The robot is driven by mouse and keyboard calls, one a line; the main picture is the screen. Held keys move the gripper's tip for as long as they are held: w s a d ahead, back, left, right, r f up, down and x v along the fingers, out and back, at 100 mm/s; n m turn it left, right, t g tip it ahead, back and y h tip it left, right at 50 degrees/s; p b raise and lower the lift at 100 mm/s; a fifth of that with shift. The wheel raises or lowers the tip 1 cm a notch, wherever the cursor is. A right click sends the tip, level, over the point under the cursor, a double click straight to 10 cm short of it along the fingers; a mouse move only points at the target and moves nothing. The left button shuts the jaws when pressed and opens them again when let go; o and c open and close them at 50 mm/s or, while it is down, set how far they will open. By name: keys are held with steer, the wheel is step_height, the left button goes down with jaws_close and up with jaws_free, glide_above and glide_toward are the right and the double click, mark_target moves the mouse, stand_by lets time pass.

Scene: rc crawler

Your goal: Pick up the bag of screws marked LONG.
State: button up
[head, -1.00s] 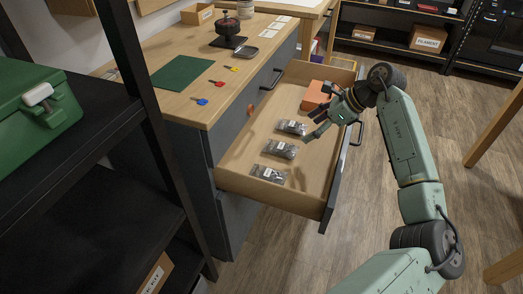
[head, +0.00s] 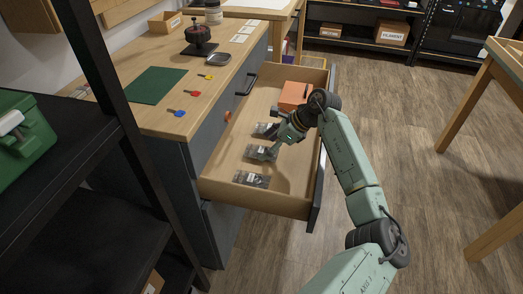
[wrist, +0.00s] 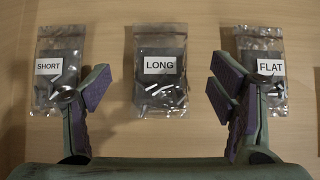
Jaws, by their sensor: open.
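Three clear bags of screws with white labels lie in a row in the open wooden drawer. In the wrist view the bag marked LONG (wrist: 160,88) is in the middle, the bag marked SHORT (wrist: 52,50) is at left and the bag marked FLAT (wrist: 262,45) is at right. In the head view the LONG bag (head: 260,153) is the middle one. My gripper (head: 277,140) is over the drawer by the middle and far bags, open and empty. In the wrist view its fingers flank the LONG bag and overlap parts of the outer bags.
The drawer (head: 225,192) has raised walls around the bags. An orange box (head: 293,95) stands at its far end. The worktop (head: 150,118) beside it holds a green mat, several coloured keys and a dark round device.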

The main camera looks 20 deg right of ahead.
steer(key=shift+x, duration=1)
steer(key=shift+c, duration=0.4)
steer(key=c, duration=1.2)
steer(key=shift+o, duration=0.2)
